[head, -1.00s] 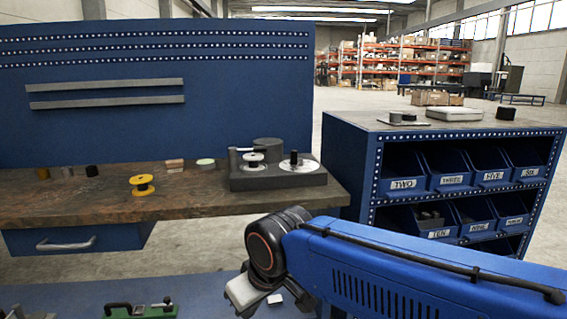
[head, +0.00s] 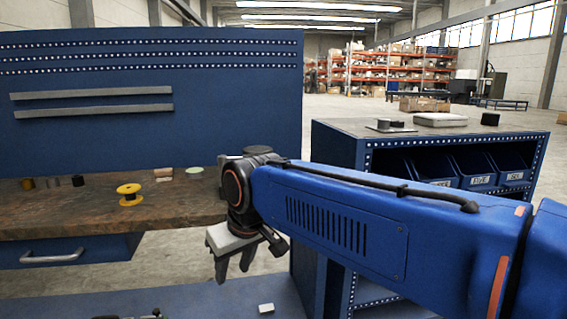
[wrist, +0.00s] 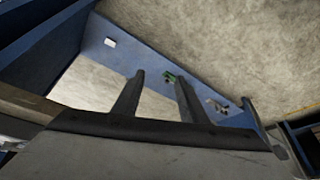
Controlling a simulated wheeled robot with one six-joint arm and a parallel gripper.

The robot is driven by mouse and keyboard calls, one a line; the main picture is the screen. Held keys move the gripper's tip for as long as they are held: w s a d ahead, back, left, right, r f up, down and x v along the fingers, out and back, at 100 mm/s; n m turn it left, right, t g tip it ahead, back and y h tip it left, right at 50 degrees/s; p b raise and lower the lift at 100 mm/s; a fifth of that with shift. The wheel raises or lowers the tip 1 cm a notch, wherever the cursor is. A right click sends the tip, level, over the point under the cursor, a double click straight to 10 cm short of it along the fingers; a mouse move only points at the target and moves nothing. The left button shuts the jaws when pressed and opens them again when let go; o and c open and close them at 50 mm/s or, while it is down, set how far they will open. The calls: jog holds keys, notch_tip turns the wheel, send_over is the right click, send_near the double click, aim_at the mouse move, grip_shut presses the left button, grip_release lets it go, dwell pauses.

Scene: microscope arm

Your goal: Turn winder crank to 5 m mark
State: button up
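The grey winder (head: 224,160) stands at the right end of the brown bench top. My arm hides nearly all of it, including the crank and any 5 m mark; only a sliver of grey shows at its left. My gripper (head: 233,270) hangs in front of the bench's right end, fingers pointing down, lower than the bench top. In the wrist view my gripper (wrist: 159,78) has its two fingers apart with nothing between them. The winder is not in the wrist view.
A yellow spool (head: 129,194) and a pale green disc (head: 194,170) stand on the bench top (head: 75,215). A blue bin cabinet (head: 340,150) is at the right. A small white block (head: 266,308) lies on the blue surface below my gripper.

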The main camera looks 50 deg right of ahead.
jog(key=w+d+r+m+h, duration=0.1)
jog(key=w+d+r+m, duration=0.1)
jog(key=w+d+r, duration=0.55)
jog(key=w+d+r+m, duration=0.1)
jog(key=w+d+r, duration=0.3)
jog(key=d+r, duration=0.55)
jog(key=w+d+r+m, duration=0.1)
jog(key=w+d+r, duration=0.1)
jog(key=d+r, duration=0.5)
jog(key=w+d+r+m, duration=0.1)
jog(key=d+r, duration=0.3)
jog(key=d, duration=0.5)
jog(key=shift+g+h, duration=0.3)
jog(key=shift+h, duration=0.1)
jog(key=x, duration=1.7)
jog(key=shift+d, duration=0.1)
jog(key=shift+r, duration=0.1)
grip_shut()
